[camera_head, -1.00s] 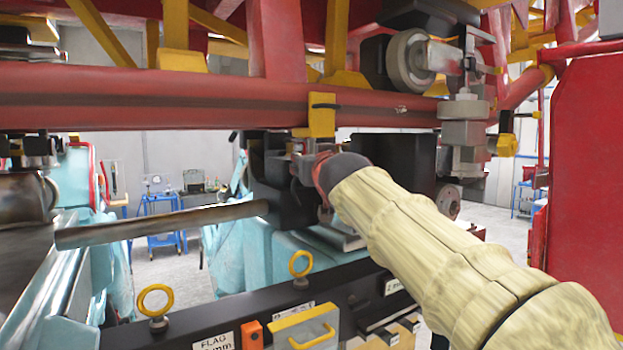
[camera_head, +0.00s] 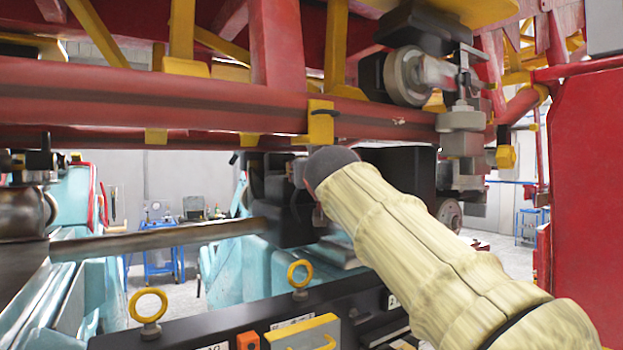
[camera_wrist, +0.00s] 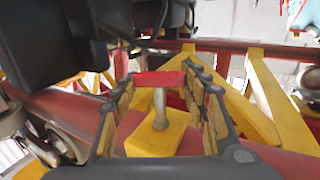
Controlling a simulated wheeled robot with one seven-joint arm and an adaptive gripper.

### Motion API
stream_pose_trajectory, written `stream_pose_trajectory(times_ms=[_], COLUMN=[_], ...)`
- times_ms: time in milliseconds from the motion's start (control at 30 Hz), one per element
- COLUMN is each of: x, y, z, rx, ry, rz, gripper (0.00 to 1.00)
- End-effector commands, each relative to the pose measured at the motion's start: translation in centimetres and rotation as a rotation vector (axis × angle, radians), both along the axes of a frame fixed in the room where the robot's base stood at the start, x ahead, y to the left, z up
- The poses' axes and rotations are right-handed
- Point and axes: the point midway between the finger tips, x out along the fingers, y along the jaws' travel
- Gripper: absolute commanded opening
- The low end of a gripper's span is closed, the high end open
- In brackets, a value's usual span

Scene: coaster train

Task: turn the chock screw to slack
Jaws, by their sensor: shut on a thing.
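The chock screw has a red crossbar (camera_wrist: 158,78) on a grey shaft (camera_wrist: 159,108), which stands in a yellow block (camera_wrist: 157,138) on a red tube in the wrist view. My gripper (camera_wrist: 160,76) is shut on the red crossbar, with one finger at each end of it. The fingers straddle the shaft and the yellow block.
The red rail (camera_head: 220,107) crosses above my arm. A dark block (camera_head: 285,205) and a grey bar (camera_head: 160,240) lie close to its left. A grey wheel (camera_head: 403,77) hangs above right. A black beam with yellow eyebolts (camera_head: 148,306) is below. A red panel (camera_head: 590,190) stands right.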

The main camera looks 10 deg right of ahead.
Motion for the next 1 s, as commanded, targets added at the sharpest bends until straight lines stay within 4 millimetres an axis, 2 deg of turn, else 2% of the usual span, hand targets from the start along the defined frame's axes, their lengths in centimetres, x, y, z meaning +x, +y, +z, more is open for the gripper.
stream_pose_trajectory(times_ms=[33, 1000], x=[0.36, 0.43], y=[0.2, 0.14], z=[-1.19, -1.28], rx=[0.001, 0.003], ry=[0.014, 0.013], rz=[-0.004, -0.238], gripper=[0.19, 0.19])
